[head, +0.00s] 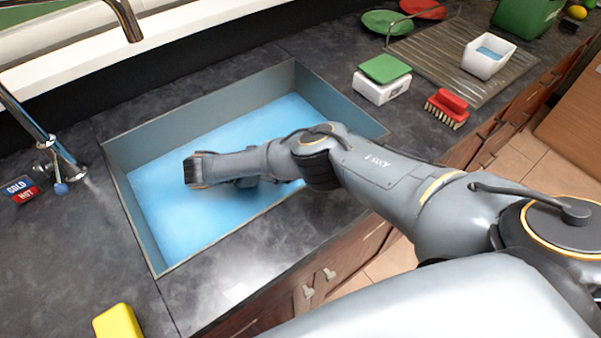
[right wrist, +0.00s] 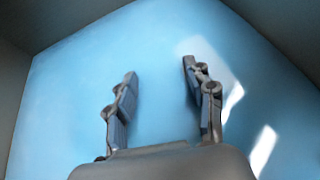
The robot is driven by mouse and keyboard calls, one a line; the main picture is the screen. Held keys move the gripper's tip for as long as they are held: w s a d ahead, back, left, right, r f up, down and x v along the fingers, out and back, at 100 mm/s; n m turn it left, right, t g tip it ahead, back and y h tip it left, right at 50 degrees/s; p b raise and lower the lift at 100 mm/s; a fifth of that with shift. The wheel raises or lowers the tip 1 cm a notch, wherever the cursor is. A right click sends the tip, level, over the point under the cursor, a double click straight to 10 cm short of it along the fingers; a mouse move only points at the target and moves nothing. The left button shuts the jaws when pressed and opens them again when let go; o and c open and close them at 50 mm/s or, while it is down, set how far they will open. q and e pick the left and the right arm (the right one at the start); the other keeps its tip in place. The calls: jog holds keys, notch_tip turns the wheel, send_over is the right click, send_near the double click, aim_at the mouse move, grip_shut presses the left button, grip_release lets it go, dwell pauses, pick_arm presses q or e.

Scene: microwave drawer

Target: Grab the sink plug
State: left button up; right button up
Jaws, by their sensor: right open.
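My right arm reaches from the right over the sink (head: 160,208), which holds clear blue water. Its wrist end (head: 197,170) is above the left-middle part of the basin, with the fingers hidden below it in the head view. In the right wrist view my right gripper (right wrist: 159,70) is open, its two fingers apart with nothing between them, facing the blue basin surface. I cannot make out the sink plug in either view; the arm covers part of the basin. My left gripper is not in view.
Grey sink walls (head: 120,190) surround the arm. A faucet (head: 50,145) stands at the left. A yellow sponge (head: 118,322) lies at front left.

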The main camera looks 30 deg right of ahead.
jog(key=shift+d+f, duration=0.1)
jog(key=shift+d, duration=0.45)
jog(key=p+x, duration=0.1)
jog(key=x, duration=0.3)
jog(key=shift+d+f, duration=0.15)
jog(key=shift+d, duration=0.1)
grip_shut()
